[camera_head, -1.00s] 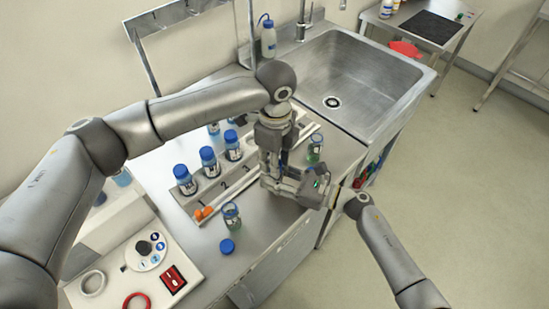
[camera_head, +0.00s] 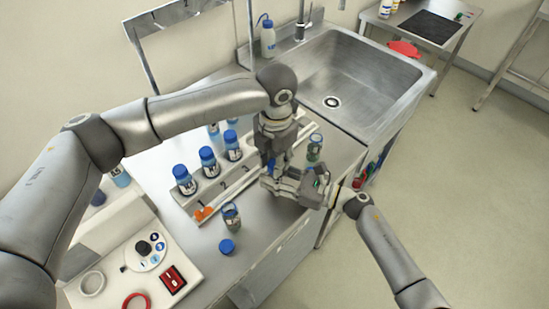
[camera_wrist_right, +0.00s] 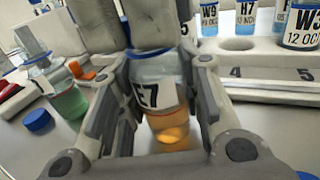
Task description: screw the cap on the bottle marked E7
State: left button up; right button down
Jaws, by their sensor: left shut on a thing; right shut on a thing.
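The bottle marked E7 (camera_wrist_right: 160,105) has a white label and orange liquid; it stands between the fingers of my right gripper (camera_wrist_right: 160,125), which is shut on it. In the head view my right gripper (camera_head: 278,182) is at the front of the bench and the bottle is hidden. My left gripper (camera_head: 270,168) is directly above, pointing down. In the right wrist view its fingers (camera_wrist_right: 125,25) close over the bottle's top.
An open bottle with greenish liquid (camera_head: 231,217) and a loose blue cap (camera_head: 227,247) are on the bench. Another bottle (camera_head: 314,150) stands right of my grippers. A rack (camera_head: 205,205) with blue-capped bottles is behind, with orange pieces (camera_head: 203,213) at its end. The sink (camera_head: 345,75) is beyond.

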pick_arm(q)
jog(key=shift+m, duration=0.9)
jog(key=o, duration=0.6)
jog(key=shift+o, duration=0.2)
jog(key=shift+r, duration=2.3)
jog(key=shift+c, duration=0.2)
